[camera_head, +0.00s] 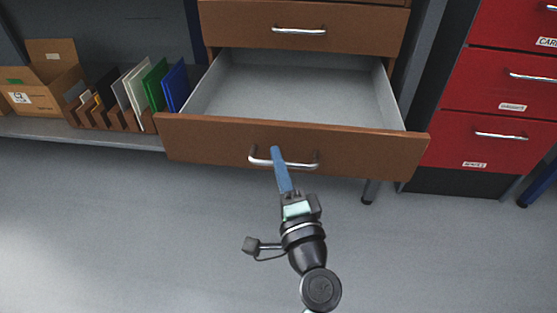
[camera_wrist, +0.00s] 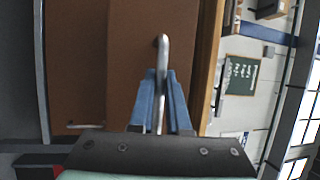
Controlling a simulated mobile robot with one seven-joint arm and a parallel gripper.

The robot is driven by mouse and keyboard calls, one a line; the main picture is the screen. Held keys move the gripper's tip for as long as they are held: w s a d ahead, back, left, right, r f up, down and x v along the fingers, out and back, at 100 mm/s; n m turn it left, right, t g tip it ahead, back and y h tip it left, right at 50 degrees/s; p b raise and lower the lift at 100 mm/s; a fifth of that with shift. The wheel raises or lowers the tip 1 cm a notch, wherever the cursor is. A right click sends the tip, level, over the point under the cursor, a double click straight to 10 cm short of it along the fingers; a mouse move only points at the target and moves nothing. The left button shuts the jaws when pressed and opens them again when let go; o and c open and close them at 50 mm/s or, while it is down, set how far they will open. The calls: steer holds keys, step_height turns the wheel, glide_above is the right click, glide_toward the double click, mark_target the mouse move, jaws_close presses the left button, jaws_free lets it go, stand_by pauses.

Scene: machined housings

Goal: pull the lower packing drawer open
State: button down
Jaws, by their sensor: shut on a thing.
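The lower drawer (camera_head: 212,140) has a brown wooden front and stands pulled out, with its pale grey inside (camera_head: 300,85) showing empty. Its silver bar handle (camera_head: 302,164) is on the front's outer face. My gripper (camera_head: 278,158) is at the handle, left of its middle, with its blue fingers on the bar. In the wrist view, the blue fingers (camera_wrist: 162,100) are closed on either side of the handle (camera_wrist: 163,55). The far end of the bar sticks out beyond the fingertips.
A closed brown drawer (camera_head: 350,30) with its own handle is above. Red labelled drawers (camera_head: 490,85) stand to the right. On a low shelf at left are a cardboard box (camera_head: 45,75) and a rack (camera_head: 140,120) of coloured folders. The grey floor (camera_head: 130,220) in front is clear.

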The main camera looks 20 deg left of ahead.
steer(key=c, duration=0.9)
jaws_free()
steer(key=p+v, duration=0.1)
steer(key=v, duration=1.2)
steer(key=shift+p, duration=0.4)
